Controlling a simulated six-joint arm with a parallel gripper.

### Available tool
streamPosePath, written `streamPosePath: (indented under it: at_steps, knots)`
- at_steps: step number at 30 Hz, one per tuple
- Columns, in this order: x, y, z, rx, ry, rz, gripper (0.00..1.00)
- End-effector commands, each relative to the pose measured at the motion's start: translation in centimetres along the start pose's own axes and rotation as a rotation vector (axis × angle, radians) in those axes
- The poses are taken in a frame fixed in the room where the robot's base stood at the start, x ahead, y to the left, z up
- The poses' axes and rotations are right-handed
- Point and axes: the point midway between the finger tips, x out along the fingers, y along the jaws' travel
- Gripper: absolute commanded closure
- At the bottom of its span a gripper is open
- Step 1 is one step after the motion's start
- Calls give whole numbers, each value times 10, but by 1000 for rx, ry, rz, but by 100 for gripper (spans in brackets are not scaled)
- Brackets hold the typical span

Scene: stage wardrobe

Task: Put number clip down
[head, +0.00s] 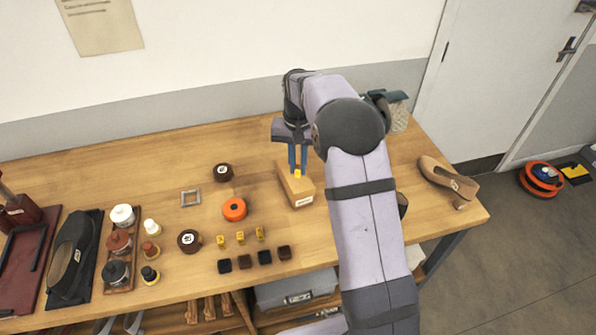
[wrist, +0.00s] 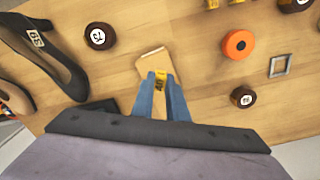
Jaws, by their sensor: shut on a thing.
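The number clip is a small yellow piece (head: 298,173) with dark marks, seen also in the wrist view (wrist: 161,80). My gripper (head: 298,168) is shut on it, with its blue fingers (wrist: 162,88) on either side. The clip is over a light wooden block (head: 301,197) with a white label on its front; the block also shows in the wrist view (wrist: 152,62). I cannot tell whether the clip touches the block.
Near the block are an orange roll (head: 234,209), dark round pieces (head: 223,172), a grey square frame (head: 191,198) and small dark blocks (head: 265,257). A tan shoe (head: 447,181) stands at the table's right end. Bare wood (head: 150,182) lies at the back left.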

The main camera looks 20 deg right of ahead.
Motion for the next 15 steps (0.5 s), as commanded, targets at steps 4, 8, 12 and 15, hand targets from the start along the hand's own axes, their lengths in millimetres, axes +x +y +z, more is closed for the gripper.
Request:
streamPosePath:
  at_steps: [4,8,12,15]
  knots:
    - [3,0,0,0,-1,0,100]
    - [15,0,1,0,-4,2,100]
    - [31,0,1,0,-4,1,100]
    - [37,0,1,0,-1,0,100]
